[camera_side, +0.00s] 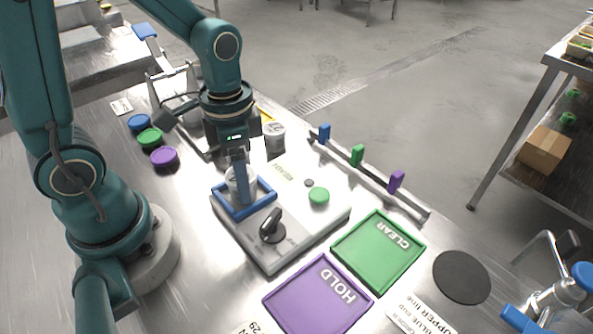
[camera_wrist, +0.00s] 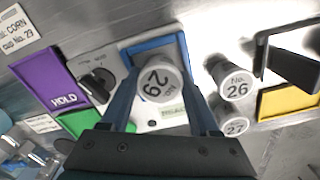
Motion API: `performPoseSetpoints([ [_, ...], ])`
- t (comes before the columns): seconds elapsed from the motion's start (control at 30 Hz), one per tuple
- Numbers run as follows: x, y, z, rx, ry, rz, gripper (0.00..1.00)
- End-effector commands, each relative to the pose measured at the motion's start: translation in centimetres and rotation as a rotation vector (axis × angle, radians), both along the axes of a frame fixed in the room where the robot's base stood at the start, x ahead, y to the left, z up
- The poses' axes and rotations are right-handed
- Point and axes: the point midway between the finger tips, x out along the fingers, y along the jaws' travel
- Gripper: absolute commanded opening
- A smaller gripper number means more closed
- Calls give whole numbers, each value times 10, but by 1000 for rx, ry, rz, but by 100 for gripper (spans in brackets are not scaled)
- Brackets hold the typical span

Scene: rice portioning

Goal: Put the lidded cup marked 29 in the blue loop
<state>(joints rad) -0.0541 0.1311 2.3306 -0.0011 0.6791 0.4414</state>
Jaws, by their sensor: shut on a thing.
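The lidded cup marked 29 (camera_wrist: 159,82) shows its pale round lid from above in the wrist view. In the side view the clear cup (camera_side: 231,186) is upright and partly hidden by a finger. My gripper (camera_side: 241,188) points down and is shut on this cup, with one finger on each side in the wrist view (camera_wrist: 160,92). The blue loop (camera_side: 262,203) is a square frame on the pale machine; its edge also shows in the wrist view (camera_wrist: 152,49). The cup is at the loop, within its outline in the side view. I cannot tell whether its base touches down.
Cups marked 26 (camera_wrist: 237,85) and 27 (camera_wrist: 234,125) stand close beside the machine. The machine (camera_side: 300,237) has a black knob (camera_side: 271,226) and green button (camera_side: 319,195). A purple HOLD tray (camera_side: 300,306) and green CLEAR tray (camera_side: 372,256) lie in front. A rail with coloured tabs (camera_side: 357,155) runs behind.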

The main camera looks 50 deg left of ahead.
Motion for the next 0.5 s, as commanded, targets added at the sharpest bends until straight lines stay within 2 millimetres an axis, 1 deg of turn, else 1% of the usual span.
performPoseSetpoints([
  [0.33,0,0,-3,-1,1,0,0],
  [0.37,0,0,-3,0,0,0,74],
  [0.4,0,0,-3,0,0,0,89],
  [0.43,0,0,-3,0,0,0,92],
  [0.5,0,0,-3,0,0,0,92],
])
